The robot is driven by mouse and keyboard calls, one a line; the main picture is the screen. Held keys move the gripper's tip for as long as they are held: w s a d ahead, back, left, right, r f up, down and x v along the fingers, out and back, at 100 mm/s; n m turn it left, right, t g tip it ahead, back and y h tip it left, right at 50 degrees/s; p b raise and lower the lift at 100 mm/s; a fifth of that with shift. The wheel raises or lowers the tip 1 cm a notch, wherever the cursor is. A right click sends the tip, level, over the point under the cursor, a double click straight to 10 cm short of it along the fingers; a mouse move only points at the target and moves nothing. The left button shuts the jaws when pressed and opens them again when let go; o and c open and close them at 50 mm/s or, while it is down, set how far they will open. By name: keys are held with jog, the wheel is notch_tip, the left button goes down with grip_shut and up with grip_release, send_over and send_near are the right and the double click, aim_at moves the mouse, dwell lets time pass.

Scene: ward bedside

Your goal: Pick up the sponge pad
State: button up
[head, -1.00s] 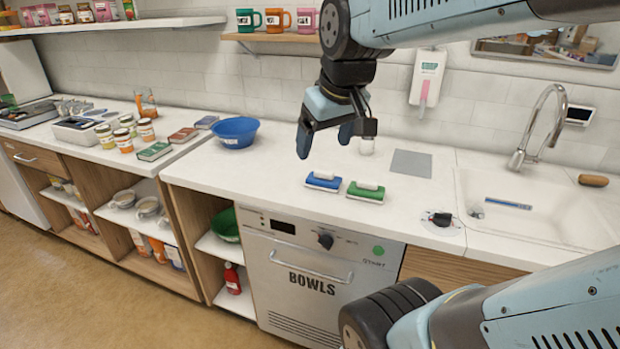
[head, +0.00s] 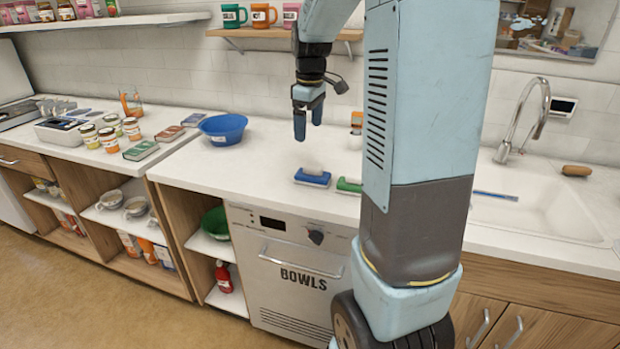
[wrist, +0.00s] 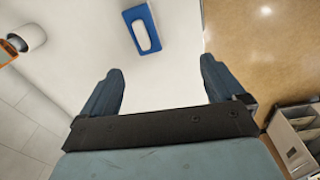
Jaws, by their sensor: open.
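A blue pad with a white block on top (head: 312,180) lies on the white counter, above the dishwasher. A green pad (head: 349,186) lies just right of it, partly hidden by my arm. The frames do not show which of these is meant by the sponge pad. My gripper (head: 308,124) is open and empty, pointing down above the counter behind the blue pad. In the wrist view the blue pad (wrist: 143,29) lies beyond the open fingers (wrist: 161,72), apart from them and left of centre.
A blue bowl (head: 222,129) stands to the left on the counter, with books and several jars farther left. An orange-topped bottle (head: 356,124) stands behind the pads. The sink (head: 540,208) is right of my arm. A shelf with mugs (head: 278,33) hangs above.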

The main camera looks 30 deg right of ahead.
aim_at(313, 166)
jog(key=shift+n+g, duration=0.4)
jog(key=shift+n, duration=0.2)
jog(key=w+d+f, duration=0.1)
jog(key=f, duration=0.3)
jog(key=w+f, duration=0.1)
jog(key=f, duration=0.3)
jog(key=w+d+f, duration=0.1)
jog(key=f, duration=0.3)
jog(key=shift+w+d+f, duration=0.1)
jog(key=shift+w+d, duration=0.2)
jog(key=shift+d+f, duration=0.15)
jog(key=shift+f, duration=1.15)
jog(key=shift+d+f, duration=0.1)
jog(key=shift+f, duration=1.2)
jog(key=c, duration=1.1)
jog(key=shift+r, duration=0.15)
jog(key=shift+c, duration=0.2)
